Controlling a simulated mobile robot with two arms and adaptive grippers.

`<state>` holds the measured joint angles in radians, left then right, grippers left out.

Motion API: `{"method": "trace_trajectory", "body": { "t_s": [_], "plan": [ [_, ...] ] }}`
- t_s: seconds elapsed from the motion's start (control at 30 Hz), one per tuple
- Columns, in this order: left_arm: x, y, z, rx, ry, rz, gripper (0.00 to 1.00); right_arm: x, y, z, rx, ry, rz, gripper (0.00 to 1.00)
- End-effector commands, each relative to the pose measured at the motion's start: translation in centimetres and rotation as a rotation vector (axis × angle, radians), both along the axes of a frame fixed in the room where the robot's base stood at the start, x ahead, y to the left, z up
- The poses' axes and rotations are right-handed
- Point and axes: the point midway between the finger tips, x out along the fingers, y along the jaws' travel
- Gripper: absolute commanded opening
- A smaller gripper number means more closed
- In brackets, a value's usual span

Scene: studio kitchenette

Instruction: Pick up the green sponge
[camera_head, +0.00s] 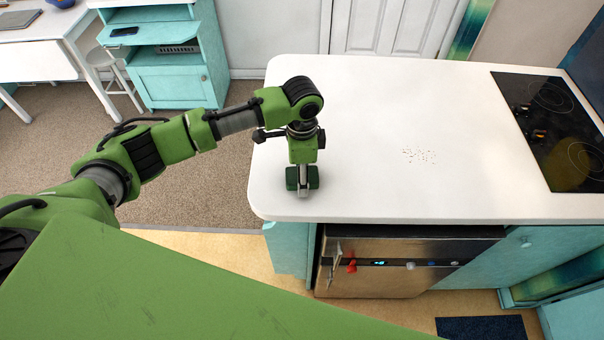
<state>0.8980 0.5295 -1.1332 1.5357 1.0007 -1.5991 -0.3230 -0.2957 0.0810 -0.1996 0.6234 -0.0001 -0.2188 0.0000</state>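The green sponge (291,178) is a small dark green block on the white countertop (370,110), near its left front corner. My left gripper (303,185) points straight down at the sponge. Its grey finger covers the middle of the sponge, and dark green shows on both sides of it. The fingers are seen edge-on, so I cannot tell whether they are closed on the sponge. The sponge appears to be at counter level. My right gripper is not in view.
Small crumbs (420,155) lie on the middle of the counter. A black cooktop (550,125) is at the right end. The counter between sponge and crumbs is clear.

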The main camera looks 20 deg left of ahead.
Motion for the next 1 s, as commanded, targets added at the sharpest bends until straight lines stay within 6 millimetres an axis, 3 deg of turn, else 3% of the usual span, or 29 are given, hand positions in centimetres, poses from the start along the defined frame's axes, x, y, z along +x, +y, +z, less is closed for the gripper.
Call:
{"method": "trace_trajectory", "body": {
  "t_s": [0.1, 0.2, 0.33, 0.37, 0.77, 1.0],
  "plan": [
    [0.0, 0.0, -0.1, -0.001, -0.001, -0.001, 0.58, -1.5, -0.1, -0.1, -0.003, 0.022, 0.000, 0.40],
    [0.0, 0.0, -0.1, -0.001, -0.001, 0.000, 0.58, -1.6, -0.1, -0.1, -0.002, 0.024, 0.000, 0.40],
    [0.0, 0.0, -0.1, -0.001, -0.001, 0.000, 0.34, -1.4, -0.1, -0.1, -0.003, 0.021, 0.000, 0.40],
    [0.0, 0.0, -0.1, -0.001, -0.001, 0.000, 0.32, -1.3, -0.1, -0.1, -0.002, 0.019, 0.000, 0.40],
    [0.1, 0.0, 0.0, -0.001, -0.001, 0.000, 0.31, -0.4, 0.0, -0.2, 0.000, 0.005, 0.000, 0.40],
    [0.2, -0.1, 2.0, -0.003, -0.004, 0.001, 0.31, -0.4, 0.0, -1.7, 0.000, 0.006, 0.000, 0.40]
  ]
}}
